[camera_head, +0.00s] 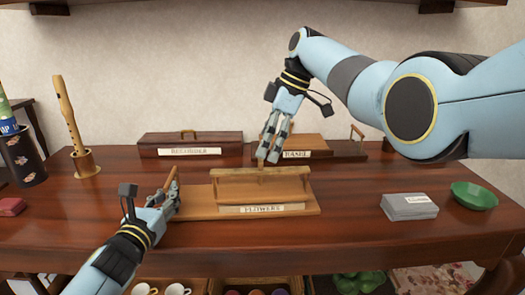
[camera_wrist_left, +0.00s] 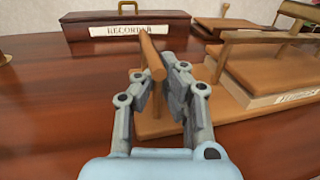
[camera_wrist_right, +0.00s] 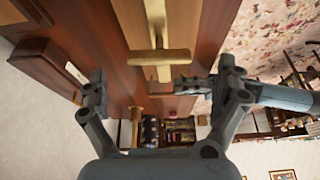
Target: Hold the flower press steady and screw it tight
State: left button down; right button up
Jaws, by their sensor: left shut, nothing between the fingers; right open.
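The flower press (camera_head: 195,206) lies on the table, a wooden board with blocks, a label reading FLOWERS (camera_head: 262,209) and a crossbar on top. An upright wooden handle (camera_head: 173,181) stands at its left end; it also shows in the left wrist view (camera_wrist_left: 152,58). My left gripper (camera_head: 168,198) is at this handle, its fingers shut with nothing gripped; it also shows in the left wrist view (camera_wrist_left: 158,85). My right gripper (camera_head: 269,150) is open above the press's middle. In the right wrist view, the press's wooden T-shaped bar (camera_wrist_right: 160,57) lies beyond the open fingers, apart from them.
A long box labelled RECORDER (camera_head: 190,139) and a second wooden press-like board (camera_head: 300,141) stand behind. A recorder (camera_head: 70,118) stands upright at the left. A grey box (camera_head: 409,206) and a green bowl (camera_head: 474,195) are at the right. Bare tabletop (camera_head: 355,190) lies right of the press.

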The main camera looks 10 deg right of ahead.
pick_arm(q)
jog(key=shift+r, duration=0.1)
pick_arm(e)
jog(key=shift+x, duration=1.45)
jog(key=c, duration=1.2)
